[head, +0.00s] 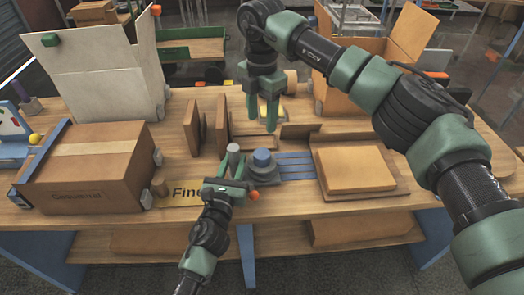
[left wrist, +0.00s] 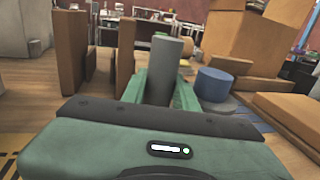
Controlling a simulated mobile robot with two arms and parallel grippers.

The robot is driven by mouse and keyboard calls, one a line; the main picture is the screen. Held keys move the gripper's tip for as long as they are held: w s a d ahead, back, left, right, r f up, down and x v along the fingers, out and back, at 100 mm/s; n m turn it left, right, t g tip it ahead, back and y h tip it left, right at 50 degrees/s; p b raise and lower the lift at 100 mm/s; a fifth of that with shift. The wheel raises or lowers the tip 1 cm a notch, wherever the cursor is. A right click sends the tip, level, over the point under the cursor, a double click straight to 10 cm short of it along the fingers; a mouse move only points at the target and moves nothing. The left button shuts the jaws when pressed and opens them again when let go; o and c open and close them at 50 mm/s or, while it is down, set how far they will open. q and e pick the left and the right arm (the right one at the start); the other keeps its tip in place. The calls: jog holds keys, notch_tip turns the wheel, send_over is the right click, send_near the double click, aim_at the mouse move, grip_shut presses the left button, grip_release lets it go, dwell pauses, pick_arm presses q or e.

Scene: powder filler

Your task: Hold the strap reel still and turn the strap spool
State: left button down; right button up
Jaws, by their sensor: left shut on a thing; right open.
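The strap reel (head: 264,173) is a round grey base on the wooden table, with blue straps running right from it. A blue cylinder (head: 262,157), apparently the strap spool, stands on top; it also shows in the left wrist view (left wrist: 215,84). Left of it, a grey upright post (head: 233,153), apparently the reel's handle, stands between the green fingers of my left gripper (head: 229,176). The left gripper is shut on this post (left wrist: 167,66). My right gripper (head: 262,120) points down, open and empty, above and behind the blue cylinder, apart from it.
A taped carton (head: 85,165) stands at the left. A flat cardboard parcel (head: 355,168) lies right of the straps. Upright brown boards (head: 193,127) stand behind the left gripper. A yellow sign (head: 180,193) lies near the front edge. An open carton (head: 355,85) stands behind the right arm.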

aim_at(262, 153)
notch_tip(262, 153, down, 13)
jog(key=m, duration=2.9)
jog(key=shift+r, duration=0.15)
